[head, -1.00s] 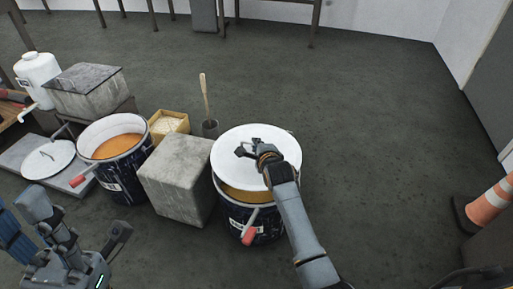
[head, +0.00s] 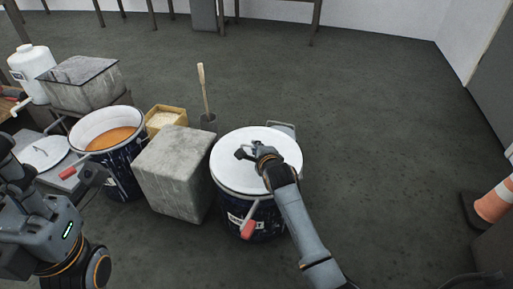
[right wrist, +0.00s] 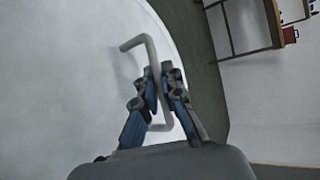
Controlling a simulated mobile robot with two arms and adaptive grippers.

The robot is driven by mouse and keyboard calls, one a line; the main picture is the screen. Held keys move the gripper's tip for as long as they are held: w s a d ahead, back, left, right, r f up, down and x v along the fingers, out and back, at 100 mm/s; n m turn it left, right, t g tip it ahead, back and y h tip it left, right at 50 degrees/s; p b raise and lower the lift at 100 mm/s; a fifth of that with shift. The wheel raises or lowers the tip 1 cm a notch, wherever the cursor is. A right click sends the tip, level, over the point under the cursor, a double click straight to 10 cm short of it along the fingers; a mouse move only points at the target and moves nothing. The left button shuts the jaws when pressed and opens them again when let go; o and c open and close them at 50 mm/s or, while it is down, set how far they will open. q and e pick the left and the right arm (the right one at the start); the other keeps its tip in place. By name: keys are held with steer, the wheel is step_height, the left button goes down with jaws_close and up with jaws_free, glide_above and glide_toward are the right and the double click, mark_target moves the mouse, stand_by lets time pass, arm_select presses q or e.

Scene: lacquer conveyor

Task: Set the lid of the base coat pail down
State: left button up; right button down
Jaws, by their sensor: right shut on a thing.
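A round white lid (head: 232,173) lies level over the mouth of the dark blue pail (head: 268,219) right of the grey block. No paint shows under its edge from here, and whether it rests fully on the rim I cannot tell. My right gripper (head: 247,153) is above the lid, shut on its bent grey handle. In the right wrist view the fingers (right wrist: 163,90) close around the handle (right wrist: 137,42), with the white lid (right wrist: 65,80) below. My left arm is at the lower left; its jaws cannot be made out.
An open pail (head: 112,133) with orange paint stands left of the grey block (head: 174,177). Another white lid (head: 45,153) lies left of that pail. A pot with a stirrer (head: 204,92) stands behind the block. A traffic cone (head: 494,202) is at far right. Floor between is clear.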

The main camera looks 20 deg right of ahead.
steer(key=shift+f, duration=0.45)
steer(key=c, duration=1.4)
jaws_free()
